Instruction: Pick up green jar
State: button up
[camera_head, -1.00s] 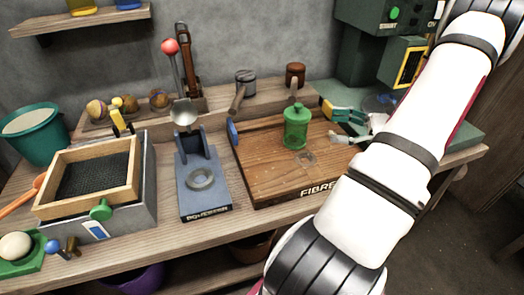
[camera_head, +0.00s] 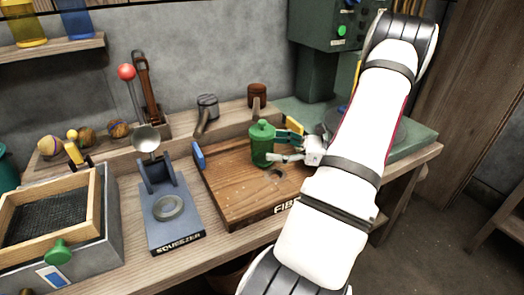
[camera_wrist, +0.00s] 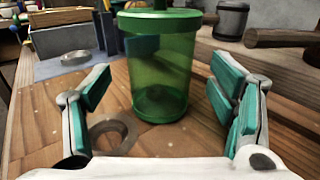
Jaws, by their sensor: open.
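The green jar (camera_head: 262,144) is a translucent green cylinder with a lid and knob, standing upright on the wooden board (camera_head: 232,196). It also shows in the wrist view (camera_wrist: 162,75), where its top is cut off by the frame edge. My gripper (camera_head: 284,147) is open beside the jar on its right in the head view. In the wrist view my gripper's teal-padded fingers (camera_wrist: 160,98) are spread to the left and right, with the jar between and slightly beyond them. A gap shows on both sides of the jar.
A ring-shaped flat piece (camera_wrist: 110,136) lies on the board near the left finger. A blue squeezer (camera_head: 172,215) stands left of the board. A green machine (camera_head: 318,65) stands behind.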

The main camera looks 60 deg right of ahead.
aim_at(261, 144)
jog(key=b+x, duration=0.1)
jog(key=x, duration=0.3)
jog(key=shift+w+a+f, duration=0.1)
jog(key=shift+w, duration=0.2)
jog(key=shift+c, duration=0.4)
jog(key=c, duration=1.5)
